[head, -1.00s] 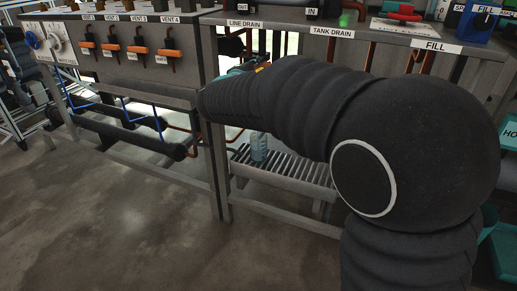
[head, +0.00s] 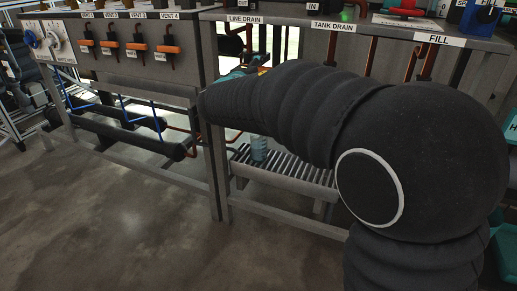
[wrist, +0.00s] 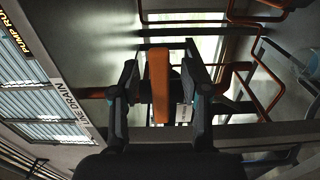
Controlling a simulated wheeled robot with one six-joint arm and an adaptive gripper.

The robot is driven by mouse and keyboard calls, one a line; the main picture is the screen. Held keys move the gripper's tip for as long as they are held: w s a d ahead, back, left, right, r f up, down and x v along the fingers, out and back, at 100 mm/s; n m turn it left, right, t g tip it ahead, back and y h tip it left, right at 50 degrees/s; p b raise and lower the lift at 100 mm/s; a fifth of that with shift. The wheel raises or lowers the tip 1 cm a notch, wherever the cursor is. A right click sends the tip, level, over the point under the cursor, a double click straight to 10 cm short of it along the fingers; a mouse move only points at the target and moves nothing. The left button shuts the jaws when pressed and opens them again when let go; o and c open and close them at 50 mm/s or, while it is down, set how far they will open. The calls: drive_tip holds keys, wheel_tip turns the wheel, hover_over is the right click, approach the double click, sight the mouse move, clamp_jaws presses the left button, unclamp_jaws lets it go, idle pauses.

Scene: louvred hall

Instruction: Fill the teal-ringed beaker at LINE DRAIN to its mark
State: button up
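The beaker (head: 259,148) stands upright on the slatted lower shelf (head: 290,172), below the LINE DRAIN label (head: 245,20). It looks pale blue and clear; its ring, mark and fill level are too small to tell. In the wrist view an orange lever handle (wrist: 158,85) lies between the two fingers of my gripper (wrist: 163,80). The fingers stand apart on either side, with a gap visible at the right of the handle. In the head view my gripper is mostly hidden behind my arm; teal parts of it (head: 240,74) show under the LINE DRAIN label.
Orange vent levers (head: 130,49) hang on the panel at left. TANK DRAIN (head: 332,26) and FILL (head: 432,38) labels mark the bench edge at right. Orange pipes (wrist: 270,95) run right of my gripper in the wrist view. Floor in front is clear.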

drive_tip(key=v, duration=0.7)
idle(0.5)
drive_tip(key=v, duration=1.2)
drive_tip(key=shift+d+r, duration=0.1)
